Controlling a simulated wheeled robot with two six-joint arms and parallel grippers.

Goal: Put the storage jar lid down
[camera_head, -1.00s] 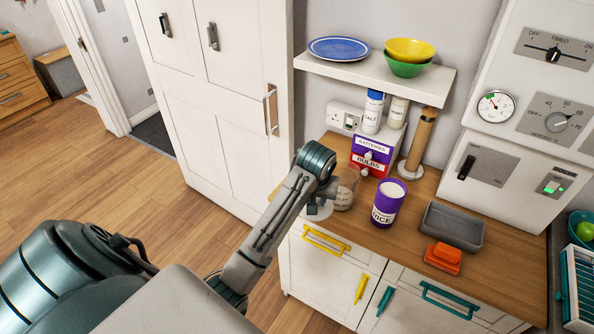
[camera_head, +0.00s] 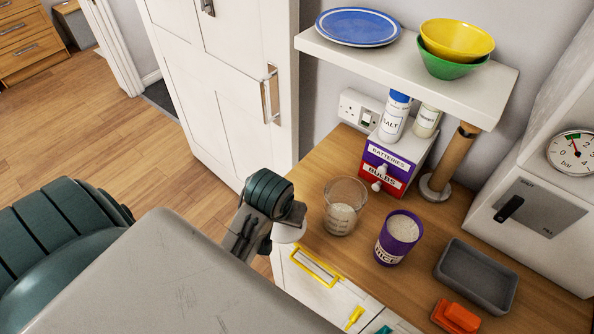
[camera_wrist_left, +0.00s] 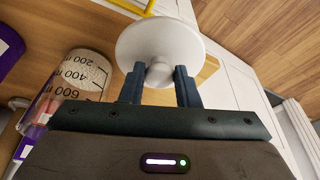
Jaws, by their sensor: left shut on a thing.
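My left gripper (camera_wrist_left: 160,75) is shut on the knob of a round white lid (camera_wrist_left: 158,38), with the lid's disc beyond the fingertips. In the head view the lid (camera_head: 289,232) shows only partly below my left gripper (camera_head: 284,218), at the counter's front left corner. I cannot tell whether it touches the counter. The purple storage jar marked RICE (camera_head: 391,249) stands uncovered on the counter, with white contents at its top. It also shows at the left edge of the wrist view (camera_wrist_left: 8,48). My right gripper is not in view.
A glass measuring beaker (camera_head: 338,222) stands between the lid and the jar. Behind are the batteries and bulbs drawers (camera_head: 383,168), a wooden post (camera_head: 451,160) and a shelf (camera_head: 440,93). A grey tray (camera_head: 463,291) and orange object (camera_head: 459,315) lie right. Counter between jar and post is clear.

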